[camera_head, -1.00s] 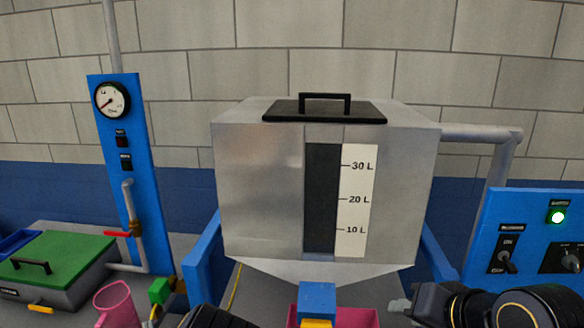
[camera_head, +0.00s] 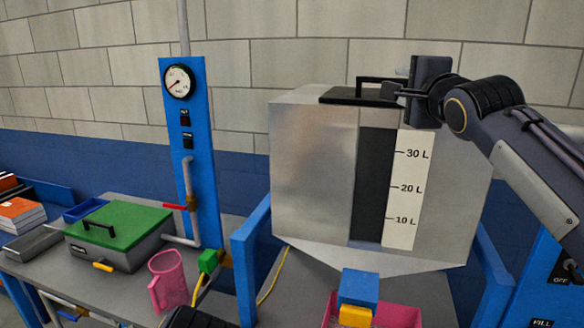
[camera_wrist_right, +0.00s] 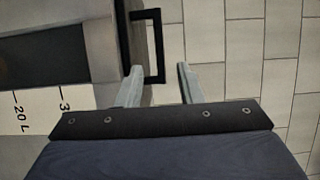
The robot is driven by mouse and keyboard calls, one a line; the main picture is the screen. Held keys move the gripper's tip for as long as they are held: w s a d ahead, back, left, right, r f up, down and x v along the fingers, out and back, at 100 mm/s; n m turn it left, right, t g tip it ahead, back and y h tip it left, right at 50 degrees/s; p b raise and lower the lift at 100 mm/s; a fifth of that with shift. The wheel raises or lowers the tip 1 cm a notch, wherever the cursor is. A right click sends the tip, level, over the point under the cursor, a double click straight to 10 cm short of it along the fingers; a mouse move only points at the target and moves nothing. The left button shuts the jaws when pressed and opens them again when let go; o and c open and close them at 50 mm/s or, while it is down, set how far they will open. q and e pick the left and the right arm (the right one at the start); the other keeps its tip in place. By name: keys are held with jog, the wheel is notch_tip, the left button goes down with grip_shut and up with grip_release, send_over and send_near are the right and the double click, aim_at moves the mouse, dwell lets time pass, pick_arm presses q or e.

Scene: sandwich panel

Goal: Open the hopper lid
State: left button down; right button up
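The hopper (camera_head: 315,175) is a metal box with a dark sight window and a litre scale. Its black lid (camera_head: 345,96) lies flat on top, with a black bar handle (camera_head: 375,79). My right gripper (camera_head: 393,90) is at the right end of the handle in the head view, partly hidden by its own wrist. In the right wrist view, the two pale fingers (camera_wrist_right: 158,72) are apart, and the near end of the handle (camera_wrist_right: 160,45) shows between their tips. The fingers do not appear closed on it.
A blue panel with a gauge (camera_head: 179,82) and a red-handled valve (camera_head: 174,207) stands left of the hopper. A green-lidded box (camera_head: 115,232) and a pink jug (camera_head: 168,280) are on the grey table. A pink bin (camera_head: 400,315) sits under the blue outlet (camera_head: 359,288).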

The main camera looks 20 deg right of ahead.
jog(key=w+p, duration=0.1)
jog(key=w, duration=0.3)
jog(key=w+d+p, duration=0.1)
jog(key=w, duration=0.1)
jog(key=shift+w+r+p, duration=0.1)
jog(key=shift+w+p, duration=0.05)
jog(key=shift+p, duration=0.15)
jog(key=shift+w+d, duration=0.15)
jog(key=shift+w, duration=0.55)
jog(key=shift+c, duration=0.3)
grip_shut()
